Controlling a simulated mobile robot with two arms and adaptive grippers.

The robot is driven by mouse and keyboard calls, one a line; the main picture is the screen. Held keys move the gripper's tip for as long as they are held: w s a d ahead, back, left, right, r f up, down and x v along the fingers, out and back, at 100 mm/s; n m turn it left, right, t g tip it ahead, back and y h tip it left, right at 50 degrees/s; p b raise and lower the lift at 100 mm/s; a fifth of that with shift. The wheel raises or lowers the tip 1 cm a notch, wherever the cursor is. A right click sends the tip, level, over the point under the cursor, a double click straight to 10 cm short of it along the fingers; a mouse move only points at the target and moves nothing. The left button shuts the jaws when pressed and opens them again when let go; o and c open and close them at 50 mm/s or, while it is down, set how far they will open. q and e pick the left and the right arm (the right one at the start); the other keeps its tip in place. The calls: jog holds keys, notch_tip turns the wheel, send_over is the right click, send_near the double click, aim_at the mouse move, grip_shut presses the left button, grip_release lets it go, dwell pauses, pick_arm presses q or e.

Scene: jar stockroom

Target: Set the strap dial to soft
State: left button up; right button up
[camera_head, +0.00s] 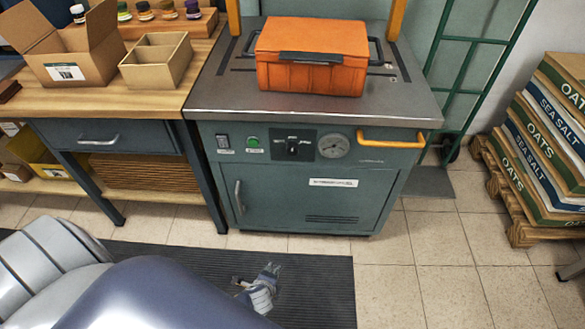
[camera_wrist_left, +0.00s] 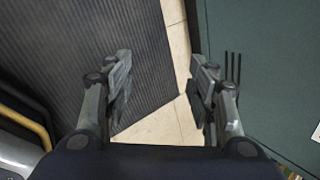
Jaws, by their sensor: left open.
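The strap dial (camera_head: 292,147) is a black knob on a dark plate on the front panel of the grey-green strapping machine (camera_head: 310,198). Small white marks surround it, too small to read. My left gripper (camera_head: 268,272) is low over the dark floor mat, in front of the machine and well below the dial. In the left wrist view my left gripper (camera_wrist_left: 162,90) is open and empty, its fingers apart above the mat edge and floor tiles. The dial is not in the wrist view. My right gripper is not in view.
A round gauge (camera_head: 333,146) is right of the dial; a green button (camera_head: 253,142) and a switch (camera_head: 223,142) are left. An orange handle (camera_head: 391,141) projects at the right. An orange case (camera_head: 312,58) sits on top. A wooden workbench (camera_head: 100,85) adjoins the machine.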

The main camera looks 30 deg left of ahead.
pick_arm(q)
jog(key=w+r+m+t+y+b, duration=0.1)
jog(key=w+r+m+t+b, duration=0.25)
jog(key=w, duration=0.55)
jog(key=m+t+y+b, duration=0.5)
jog(key=m+t+b, duration=0.1)
jog(key=m+b, duration=0.2)
send_near(292, 153)
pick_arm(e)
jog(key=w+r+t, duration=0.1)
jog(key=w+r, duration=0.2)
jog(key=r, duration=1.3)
pick_arm(q)
jog(key=b+x, duration=0.2)
jog(key=x, duration=0.5)
jog(key=shift+w, duration=0.3)
jog(key=shift+w+a, duration=0.25)
jog(key=shift+w, duration=0.1)
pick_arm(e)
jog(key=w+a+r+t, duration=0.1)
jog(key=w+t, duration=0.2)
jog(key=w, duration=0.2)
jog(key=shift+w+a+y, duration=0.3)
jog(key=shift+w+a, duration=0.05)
